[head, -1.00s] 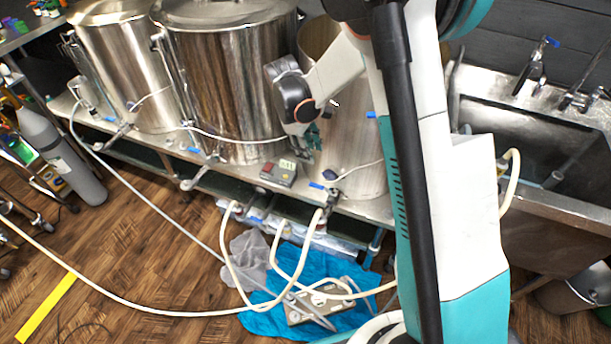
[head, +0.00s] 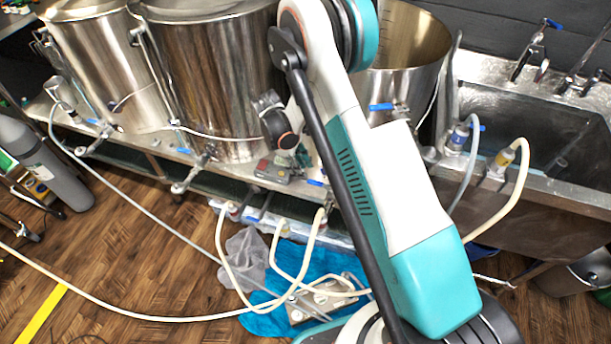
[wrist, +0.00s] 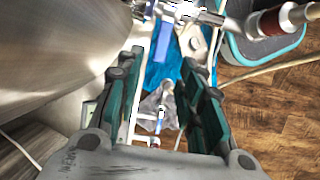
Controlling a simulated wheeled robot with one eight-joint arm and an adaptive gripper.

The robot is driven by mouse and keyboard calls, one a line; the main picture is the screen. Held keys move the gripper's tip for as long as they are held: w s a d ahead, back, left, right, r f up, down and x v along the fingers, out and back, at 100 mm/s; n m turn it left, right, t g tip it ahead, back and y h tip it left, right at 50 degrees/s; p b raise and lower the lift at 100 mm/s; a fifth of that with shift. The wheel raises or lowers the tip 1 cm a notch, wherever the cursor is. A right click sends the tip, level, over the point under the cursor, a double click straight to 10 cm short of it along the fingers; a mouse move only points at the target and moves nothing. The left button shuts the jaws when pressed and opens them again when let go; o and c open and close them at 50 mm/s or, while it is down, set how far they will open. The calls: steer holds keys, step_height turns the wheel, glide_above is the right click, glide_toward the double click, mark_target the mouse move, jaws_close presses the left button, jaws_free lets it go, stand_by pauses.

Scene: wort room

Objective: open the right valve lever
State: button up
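The right kettle (head: 408,50) stands partly behind my arm. A blue lever (head: 381,107) shows on its upper valve, lying sideways. A lower blue lever (head: 318,183) sits at the kettle's foot, partly hidden by my arm. My gripper (head: 300,157) is just above and left of that lower lever, mostly hidden. In the wrist view my gripper (wrist: 162,68) is open and empty, its two teal fingers apart. A blue lever (wrist: 162,42) on a metal valve (wrist: 190,12) appears between and beyond the fingertips; contact is not visible. I cannot tell which lever this is.
A control box (head: 279,171) sits on the stand beside my gripper. The middle kettle (head: 215,80) is close on the left. Hoses (head: 228,250) loop below over a blue cloth (head: 265,322). A sink (head: 530,125) is at the right.

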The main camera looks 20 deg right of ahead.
mark_target(322, 185)
steer(key=b+x, duration=0.1)
steer(key=x, duration=0.3)
steer(key=shift+c, duration=0.6)
jaws_close()
